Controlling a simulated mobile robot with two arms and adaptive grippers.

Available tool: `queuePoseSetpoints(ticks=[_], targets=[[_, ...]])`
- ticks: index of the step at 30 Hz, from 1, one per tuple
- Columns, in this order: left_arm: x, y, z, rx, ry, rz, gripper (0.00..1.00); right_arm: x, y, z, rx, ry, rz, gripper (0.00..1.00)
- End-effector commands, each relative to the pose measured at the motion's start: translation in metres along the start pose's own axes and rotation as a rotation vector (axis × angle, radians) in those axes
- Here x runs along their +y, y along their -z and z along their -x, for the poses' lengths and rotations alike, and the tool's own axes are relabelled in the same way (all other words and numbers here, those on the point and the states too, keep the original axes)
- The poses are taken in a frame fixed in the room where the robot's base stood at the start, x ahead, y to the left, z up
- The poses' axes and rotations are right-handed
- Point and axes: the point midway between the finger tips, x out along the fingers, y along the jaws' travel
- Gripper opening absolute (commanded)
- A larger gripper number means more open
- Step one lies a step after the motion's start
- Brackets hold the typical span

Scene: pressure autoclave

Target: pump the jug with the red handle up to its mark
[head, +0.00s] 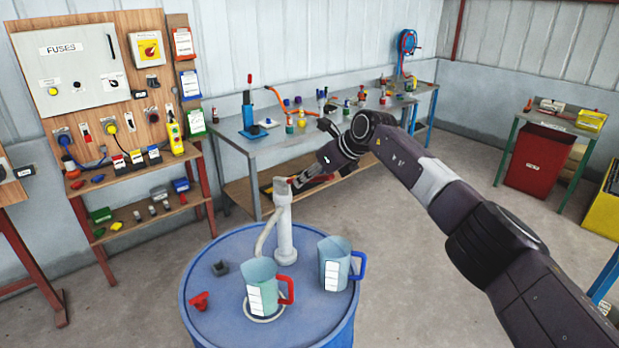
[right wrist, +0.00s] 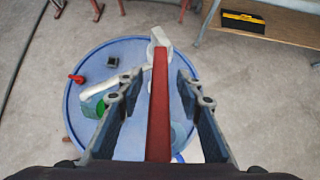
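The jug with the red handle (head: 262,287) stands on the blue drum (head: 215,320), on a pale ring. It has a white label strip and green shows in its lower part. The white pump (head: 284,228) stands upright on the drum, and its pale hose (head: 263,240) bends down towards this jug. My right gripper (head: 299,184) is by the pump top. In the right wrist view its fingers (right wrist: 160,88) are apart, with the red pump lever (right wrist: 160,110) between them and gaps on both sides. My left gripper is out of view.
A jug with a blue handle (head: 335,264) stands right of the red-handled one. A red piece (head: 200,301) and a dark cap (head: 220,268) lie on the drum's left side. A workbench (head: 260,145) with tools stands behind. Floor around the drum is clear.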

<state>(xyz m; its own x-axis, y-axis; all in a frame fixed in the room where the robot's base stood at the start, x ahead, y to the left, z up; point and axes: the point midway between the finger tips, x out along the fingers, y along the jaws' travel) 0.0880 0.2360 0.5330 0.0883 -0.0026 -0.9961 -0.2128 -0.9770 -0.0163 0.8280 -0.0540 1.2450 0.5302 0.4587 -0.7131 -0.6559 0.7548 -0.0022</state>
Motion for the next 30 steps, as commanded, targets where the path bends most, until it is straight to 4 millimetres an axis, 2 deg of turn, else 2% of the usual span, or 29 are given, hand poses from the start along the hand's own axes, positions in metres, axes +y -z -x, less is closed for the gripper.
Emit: queuePoseSetpoints(ticks=[8, 14, 18, 30], targets=[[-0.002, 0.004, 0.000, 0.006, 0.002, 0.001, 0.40, 0.000, 0.002, 0.001, 0.004, 0.000, -0.001, 0.33], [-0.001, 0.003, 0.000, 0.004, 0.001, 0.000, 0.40, -0.001, 0.001, 0.014, 0.002, 0.000, 0.000, 0.33], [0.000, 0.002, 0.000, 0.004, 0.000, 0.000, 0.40, -0.001, 0.002, 0.032, 0.003, 0.001, 0.002, 0.33], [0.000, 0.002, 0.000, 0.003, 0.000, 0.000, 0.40, -0.001, 0.000, 0.101, 0.001, 0.001, 0.001, 0.33]])
